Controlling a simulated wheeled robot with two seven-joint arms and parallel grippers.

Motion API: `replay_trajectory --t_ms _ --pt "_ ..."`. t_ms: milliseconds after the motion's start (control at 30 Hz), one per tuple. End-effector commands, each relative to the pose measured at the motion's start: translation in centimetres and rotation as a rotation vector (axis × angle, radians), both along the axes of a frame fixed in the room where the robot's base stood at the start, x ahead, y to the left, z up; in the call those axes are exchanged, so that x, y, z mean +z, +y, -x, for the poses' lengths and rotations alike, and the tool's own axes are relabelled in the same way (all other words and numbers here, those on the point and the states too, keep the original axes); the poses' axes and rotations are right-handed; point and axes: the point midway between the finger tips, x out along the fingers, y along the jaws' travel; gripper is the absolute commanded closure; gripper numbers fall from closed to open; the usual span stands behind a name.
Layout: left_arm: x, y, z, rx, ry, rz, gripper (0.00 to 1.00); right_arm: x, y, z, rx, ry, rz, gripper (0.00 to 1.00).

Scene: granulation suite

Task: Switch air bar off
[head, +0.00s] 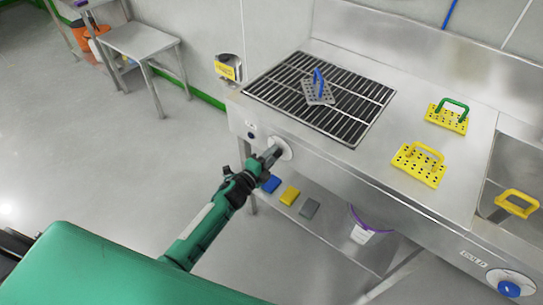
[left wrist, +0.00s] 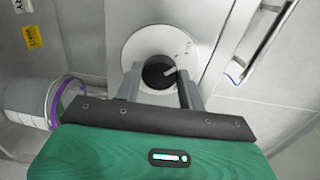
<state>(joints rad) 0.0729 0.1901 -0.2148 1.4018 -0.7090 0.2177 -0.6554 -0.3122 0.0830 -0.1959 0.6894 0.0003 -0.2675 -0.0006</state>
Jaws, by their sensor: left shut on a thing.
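A dark round knob (left wrist: 157,72) with a pale pointer line sits on a round white dial plate (left wrist: 139,43), on the bench's front panel. In the head view the dial plate (head: 284,148) is near the left end of the panel, below the grille. My left gripper (head: 271,154) reaches it from the lower left and mostly hides the knob there. In the left wrist view my left gripper (left wrist: 159,78) has one finger on each side of the knob and is shut on it. The pointer slants toward the dial's upper right in that view. My right gripper is not in view.
A grille (head: 340,110) with a blue-handled perforated block (head: 318,91) is set into the bench top. A blue knob (head: 509,289) is at the panel's right end. Coloured blocks (head: 289,195) lie on the lower shelf.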

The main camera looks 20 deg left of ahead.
Motion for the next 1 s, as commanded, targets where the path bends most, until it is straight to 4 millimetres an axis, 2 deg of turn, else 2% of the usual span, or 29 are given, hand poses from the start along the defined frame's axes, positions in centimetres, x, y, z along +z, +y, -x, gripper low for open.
replay_trajectory --t_ms 267,300,400,767,867,1000 --pt "0.0 0.1 0.0 0.002 0.001 0.002 0.83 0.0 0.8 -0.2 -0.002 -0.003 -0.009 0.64" --pt "0.0 0.1 -0.1 0.002 0.001 0.002 0.55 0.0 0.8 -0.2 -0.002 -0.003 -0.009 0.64" --pt "0.0 0.1 0.0 0.002 0.0 0.001 0.39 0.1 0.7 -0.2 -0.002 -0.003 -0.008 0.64" --pt "-0.1 0.2 0.4 0.001 0.001 0.0 0.39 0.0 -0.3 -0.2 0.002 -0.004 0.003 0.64" --pt "-0.2 0.5 1.4 0.001 0.001 0.0 0.39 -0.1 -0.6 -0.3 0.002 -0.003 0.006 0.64" --pt "-0.3 1.4 3.8 0.0 0.002 -0.002 0.39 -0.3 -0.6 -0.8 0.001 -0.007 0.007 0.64"
